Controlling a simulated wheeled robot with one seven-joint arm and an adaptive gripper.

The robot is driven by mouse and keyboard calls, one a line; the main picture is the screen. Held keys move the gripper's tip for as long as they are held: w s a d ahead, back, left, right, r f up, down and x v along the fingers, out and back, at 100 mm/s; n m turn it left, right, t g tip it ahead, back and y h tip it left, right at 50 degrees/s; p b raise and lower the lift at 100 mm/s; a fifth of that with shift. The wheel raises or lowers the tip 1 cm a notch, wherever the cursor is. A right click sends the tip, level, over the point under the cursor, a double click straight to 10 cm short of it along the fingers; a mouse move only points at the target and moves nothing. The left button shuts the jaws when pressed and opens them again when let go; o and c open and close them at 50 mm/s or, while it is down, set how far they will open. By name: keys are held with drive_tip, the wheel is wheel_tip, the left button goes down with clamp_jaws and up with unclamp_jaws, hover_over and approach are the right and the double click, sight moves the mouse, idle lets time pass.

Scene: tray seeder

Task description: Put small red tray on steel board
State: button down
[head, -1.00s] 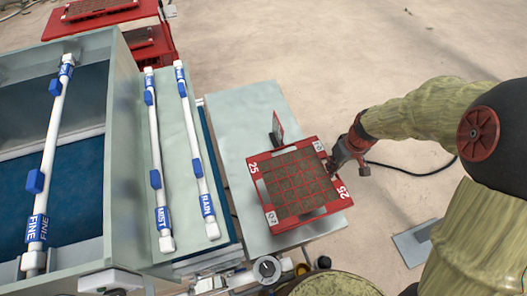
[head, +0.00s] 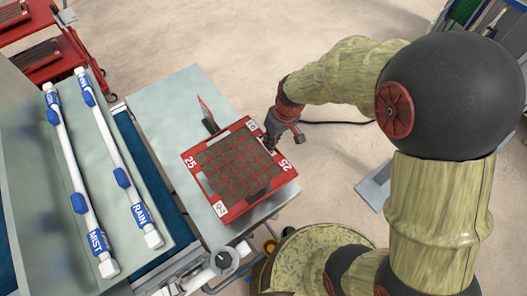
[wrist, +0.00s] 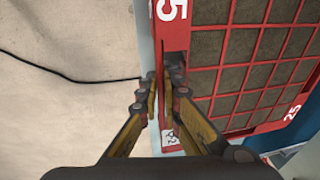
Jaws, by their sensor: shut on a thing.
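The small red tray (head: 240,212) has soil-filled square cells and white "25" labels. It lies over the steel board (head: 165,125), a flat grey-green plate, with its right part near or past the board's right edge. I cannot tell whether it touches the board or hangs just above it. My gripper (head: 271,143) is at the tray's upper right side. In the wrist view, my gripper (wrist: 162,95) is shut on the red rim of the tray (wrist: 209,75), with a finger on each side. The board beneath the tray is hidden.
A thin red upright piece (head: 207,112) stands on the board just behind the tray. White pipes marked MIST (head: 72,180) and RAIN (head: 117,160) lie on the machine at left. A round dial (head: 223,257) sits at the front.

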wheel_tip(320, 180, down, 8)
drive_tip(key=shift+f+b, duration=0.1)
drive_tip(key=shift+b, duration=1)
drive_tip(key=c, duration=2)
unclamp_jaws()
